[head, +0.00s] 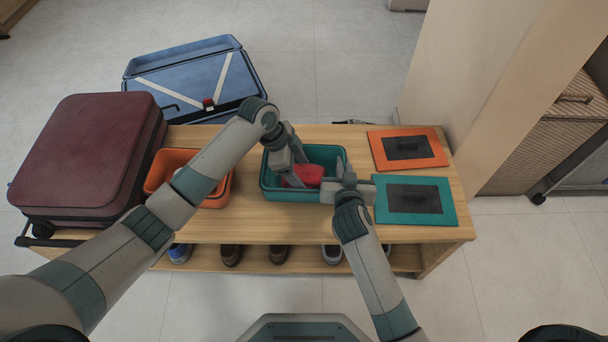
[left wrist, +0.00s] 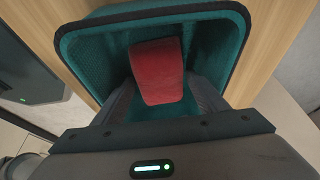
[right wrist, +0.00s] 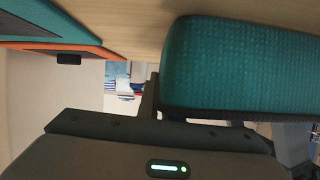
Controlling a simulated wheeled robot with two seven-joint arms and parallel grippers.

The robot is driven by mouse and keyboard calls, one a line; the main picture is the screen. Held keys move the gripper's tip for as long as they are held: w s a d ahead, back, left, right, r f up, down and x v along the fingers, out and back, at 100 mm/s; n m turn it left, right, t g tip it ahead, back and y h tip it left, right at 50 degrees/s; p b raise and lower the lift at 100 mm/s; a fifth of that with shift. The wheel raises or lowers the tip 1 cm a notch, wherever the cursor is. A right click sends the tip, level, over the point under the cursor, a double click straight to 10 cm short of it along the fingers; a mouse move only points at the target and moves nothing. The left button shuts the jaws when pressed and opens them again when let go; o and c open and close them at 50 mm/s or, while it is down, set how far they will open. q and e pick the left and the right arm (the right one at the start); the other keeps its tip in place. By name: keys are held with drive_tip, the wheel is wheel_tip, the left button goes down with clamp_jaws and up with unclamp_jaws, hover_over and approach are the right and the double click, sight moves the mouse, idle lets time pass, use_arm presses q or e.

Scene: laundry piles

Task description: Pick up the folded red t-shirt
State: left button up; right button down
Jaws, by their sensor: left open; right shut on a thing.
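The folded red t-shirt (head: 308,174) lies in the teal bin (head: 292,194) on the wooden bench. In the left wrist view the red t-shirt (left wrist: 157,72) is a compact folded bundle inside the bin. My left gripper (head: 291,177) is open and reaches down into the bin, with a finger on each side of the shirt. Whether the fingers touch it I cannot tell. My right gripper (head: 342,176) is shut on the bin's right rim. The teal bin's wall (right wrist: 240,65) fills much of the right wrist view.
An orange bin (head: 158,168) stands left of the teal bin, partly behind my left arm. A maroon suitcase (head: 88,150) is at the bench's left end. Orange (head: 431,138) and teal (head: 447,190) panels lie at right. A blue case (head: 195,78) is behind; shoes (head: 231,254) sit below.

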sight(301, 171)
use_arm(q)
drive_tip(key=c, duration=0.9)
drive_tip(key=shift+r, duration=0.15)
wheel_tip(301, 171, up, 10)
drive_tip(key=shift+f, duration=0.1)
idle(0.4)
use_arm(e)
drive_tip(key=c, duration=1.9)
unclamp_jaws()
drive_tip(key=shift+o, duration=0.2)
